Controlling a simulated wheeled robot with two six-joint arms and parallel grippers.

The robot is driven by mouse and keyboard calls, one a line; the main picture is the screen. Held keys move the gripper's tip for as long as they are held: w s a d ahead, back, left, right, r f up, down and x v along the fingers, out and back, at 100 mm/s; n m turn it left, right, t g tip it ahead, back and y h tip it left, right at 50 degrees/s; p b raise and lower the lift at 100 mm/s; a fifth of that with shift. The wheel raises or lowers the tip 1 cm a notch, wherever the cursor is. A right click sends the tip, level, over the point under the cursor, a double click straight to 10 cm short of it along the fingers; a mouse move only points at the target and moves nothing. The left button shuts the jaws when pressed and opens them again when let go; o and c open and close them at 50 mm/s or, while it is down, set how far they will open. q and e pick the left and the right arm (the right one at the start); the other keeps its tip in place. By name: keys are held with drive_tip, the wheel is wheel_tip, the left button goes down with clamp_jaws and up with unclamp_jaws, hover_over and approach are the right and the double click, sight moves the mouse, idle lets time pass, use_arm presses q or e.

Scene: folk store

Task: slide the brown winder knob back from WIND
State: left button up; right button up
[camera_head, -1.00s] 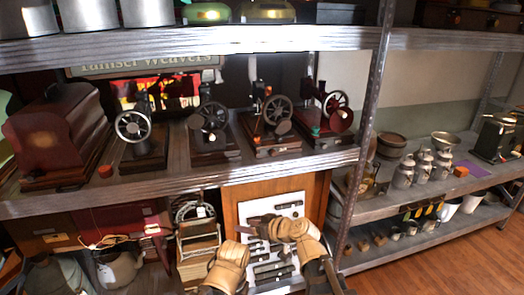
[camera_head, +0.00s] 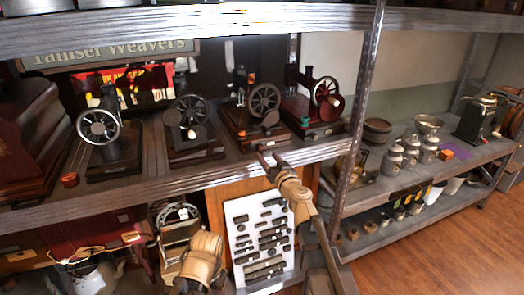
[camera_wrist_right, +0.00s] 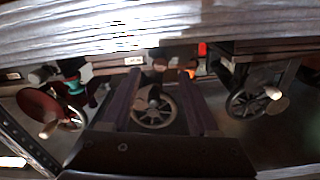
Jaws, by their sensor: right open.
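Several hand-crank machines stand in a row on the shelf (camera_head: 150,178). My right gripper (camera_head: 271,158) is open and empty at the shelf's front edge, just below the third machine (camera_head: 262,100). In the right wrist view, which looks upside down, the open right gripper (camera_wrist_right: 161,80) has that machine's spoked wheel (camera_wrist_right: 154,108) showing between its fingers, with clear space around it. A dark brown round knob (camera_head: 270,118) sits low on this machine's wheel. I cannot tell whether it is the winder knob, and no WIND label is readable. My left gripper is not visible; only its tan arm shows.
A red machine (camera_head: 318,92) stands to the right and a dark one (camera_head: 190,125) to the left. A metal shelf post (camera_head: 360,100) rises at right. A white panel with dark pieces (camera_head: 258,235) hangs below the shelf. An upper shelf (camera_head: 200,20) runs overhead.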

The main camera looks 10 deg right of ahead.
sight(262, 150)
drive_tip(key=w, duration=0.3)
drive_tip(key=w+a, duration=0.1)
drive_tip(key=w, duration=0.1)
drive_tip(key=shift+w, duration=0.3)
clamp_jaws()
drive_tip(key=shift+s+a, duration=0.1)
idle(1.0)
